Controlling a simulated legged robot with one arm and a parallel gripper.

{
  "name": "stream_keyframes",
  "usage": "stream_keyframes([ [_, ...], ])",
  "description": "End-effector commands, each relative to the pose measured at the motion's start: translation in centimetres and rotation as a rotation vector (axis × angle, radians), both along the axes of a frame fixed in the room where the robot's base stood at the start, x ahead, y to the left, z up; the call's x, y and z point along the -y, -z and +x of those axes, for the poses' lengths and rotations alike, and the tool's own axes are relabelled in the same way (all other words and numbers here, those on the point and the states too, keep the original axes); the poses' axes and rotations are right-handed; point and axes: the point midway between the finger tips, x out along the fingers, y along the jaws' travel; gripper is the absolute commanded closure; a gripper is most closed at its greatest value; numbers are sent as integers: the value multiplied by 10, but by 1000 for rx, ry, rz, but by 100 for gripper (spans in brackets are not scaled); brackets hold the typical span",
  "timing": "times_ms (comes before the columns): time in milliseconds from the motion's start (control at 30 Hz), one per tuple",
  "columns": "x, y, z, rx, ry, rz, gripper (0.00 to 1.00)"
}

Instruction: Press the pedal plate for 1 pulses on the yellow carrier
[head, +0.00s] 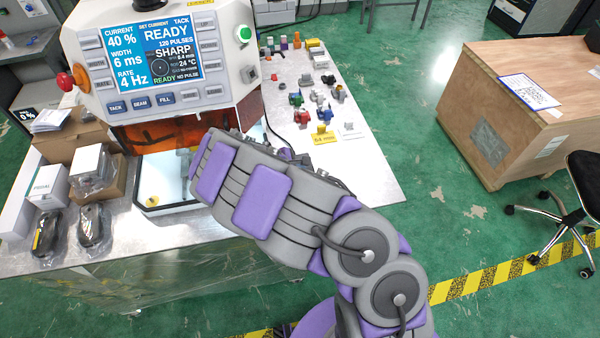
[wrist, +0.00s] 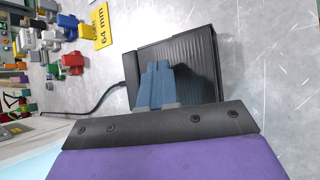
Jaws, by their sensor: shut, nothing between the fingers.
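The pedal plate (wrist: 190,60) is a black ribbed plate in a dark frame, with a black cable leaving its left side in the wrist view. My gripper (wrist: 157,68) has its blue fingers together and empty, over the left part of the plate; whether they touch it I cannot tell. In the head view my arm hides the pedal and gripper. The machine's screen (head: 155,57) reads READY, NO PULSE, 40 %, 6 ms and 4 Hz. A small yellow piece (head: 152,201) sits on the white tray under the machine; I cannot tell whether it is the yellow carrier.
Several small coloured parts stand on the grey table (head: 375,172) near a yellow 64 mm sign (head: 323,135). White boxes (head: 48,184) and two black packaged items stand at the left. A wooden crate (head: 480,110) and a chair (head: 578,190) are on the floor at the right.

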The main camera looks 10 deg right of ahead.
Motion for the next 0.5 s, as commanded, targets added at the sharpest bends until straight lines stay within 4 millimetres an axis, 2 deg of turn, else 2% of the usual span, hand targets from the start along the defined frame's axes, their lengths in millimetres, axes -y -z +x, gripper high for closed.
stream_keyframes([
  [500, 0, 7, 0, -1, 0, 0, 100],
])
